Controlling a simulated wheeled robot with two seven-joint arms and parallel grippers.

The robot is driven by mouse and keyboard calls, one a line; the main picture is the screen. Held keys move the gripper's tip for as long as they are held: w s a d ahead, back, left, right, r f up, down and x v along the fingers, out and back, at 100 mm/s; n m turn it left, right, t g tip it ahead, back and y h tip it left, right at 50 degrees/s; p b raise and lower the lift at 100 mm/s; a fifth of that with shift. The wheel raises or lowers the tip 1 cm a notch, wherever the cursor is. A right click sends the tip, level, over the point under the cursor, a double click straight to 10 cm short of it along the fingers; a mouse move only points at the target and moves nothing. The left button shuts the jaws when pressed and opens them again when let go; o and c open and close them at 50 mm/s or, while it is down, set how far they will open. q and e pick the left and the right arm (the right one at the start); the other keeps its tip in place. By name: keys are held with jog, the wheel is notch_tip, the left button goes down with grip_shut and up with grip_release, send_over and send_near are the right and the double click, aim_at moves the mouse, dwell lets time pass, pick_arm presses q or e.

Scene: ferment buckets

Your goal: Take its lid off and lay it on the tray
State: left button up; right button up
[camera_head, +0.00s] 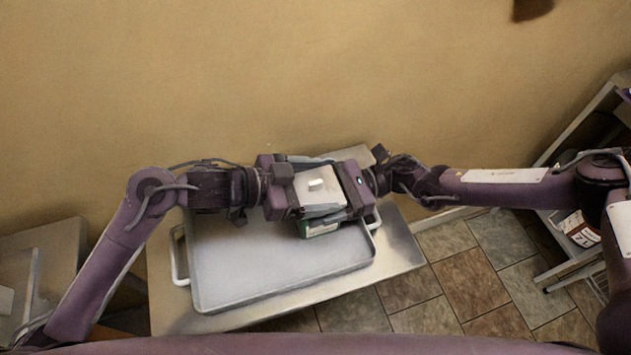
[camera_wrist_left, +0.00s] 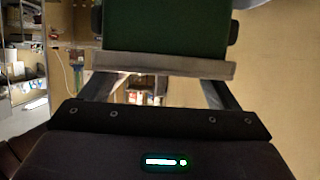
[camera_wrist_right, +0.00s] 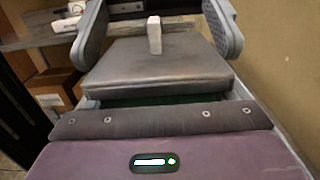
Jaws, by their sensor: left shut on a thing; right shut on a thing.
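A green bucket (camera_head: 320,230) with a pale square lid (camera_head: 318,190) and a small white knob is held over the right part of the grey tray (camera_head: 250,265). My left gripper (camera_head: 288,188) is shut on the green body, which also shows between its fingertips in the left wrist view (camera_wrist_left: 165,28). My right gripper (camera_head: 347,188) reaches in from the right and is shut on the lid's sides; the lid fills the right wrist view (camera_wrist_right: 155,70). Green shows just under the lid. Whether the lid is seated or slightly raised I cannot tell. The bucket's underside is hidden.
The tray is empty on its left and front. It lies on a metal table (camera_head: 400,255) against the tan wall (camera_head: 270,80). A shelf rack with a labelled container (camera_head: 580,229) stands at the right. Tiled floor (camera_head: 475,280) lies between.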

aim_at(315, 182)
pick_arm(q)
jog(key=shift+r, duration=0.15)
jog(key=shift+r, duration=0.9)
jog(key=shift+r, duration=2)
pick_arm(e)
jog(key=o, duration=1.4)
jog(key=shift+d, duration=0.1)
